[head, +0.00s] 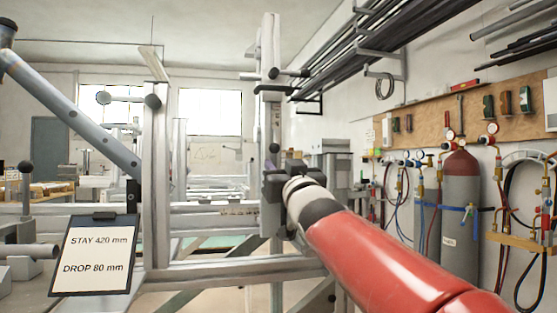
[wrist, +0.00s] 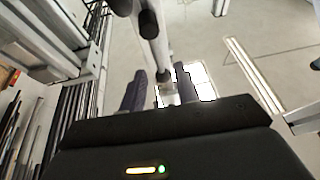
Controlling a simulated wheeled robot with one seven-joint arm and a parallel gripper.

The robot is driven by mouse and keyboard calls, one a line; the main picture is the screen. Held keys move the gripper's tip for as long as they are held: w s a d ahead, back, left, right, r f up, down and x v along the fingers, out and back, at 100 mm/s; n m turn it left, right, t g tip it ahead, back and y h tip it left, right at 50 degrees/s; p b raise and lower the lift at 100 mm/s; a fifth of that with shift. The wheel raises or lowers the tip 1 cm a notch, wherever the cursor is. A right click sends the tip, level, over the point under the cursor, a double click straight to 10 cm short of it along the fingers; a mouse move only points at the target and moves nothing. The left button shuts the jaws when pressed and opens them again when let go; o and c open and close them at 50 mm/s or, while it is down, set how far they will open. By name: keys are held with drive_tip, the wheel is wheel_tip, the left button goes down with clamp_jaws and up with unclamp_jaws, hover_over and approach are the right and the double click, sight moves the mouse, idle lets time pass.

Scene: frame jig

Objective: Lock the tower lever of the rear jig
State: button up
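The rear jig is a grey metal frame, and its tall tower (head: 271,105) stands mid-picture in the head view. The tower carries small black knobs, and I cannot tell for sure which part is the lever. My gripper (head: 274,164) is at the lower part of this tower, mostly hidden behind my red arm. In the wrist view my gripper (wrist: 160,88) points up with its two dark fingers apart. A pale metal bar (wrist: 158,48) with black ends shows between and beyond the fingers. I cannot tell whether they touch it.
A nearer post (head: 156,185) with a slanted grey tube (head: 75,115) stands at left. A sign (head: 95,255) reads "STAY 420 mm, DROP 80 mm". Horizontal rails (head: 225,270) cross below the tower. Gas cylinders (head: 461,205) and hoses line the right wall. Long tubes (head: 365,40) hang overhead.

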sight(275, 160)
drive_tip(key=shift+p+x, duration=0.35)
drive_tip(key=shift+x, duration=1.3)
drive_tip(key=shift+c, duration=0.3)
clamp_jaws()
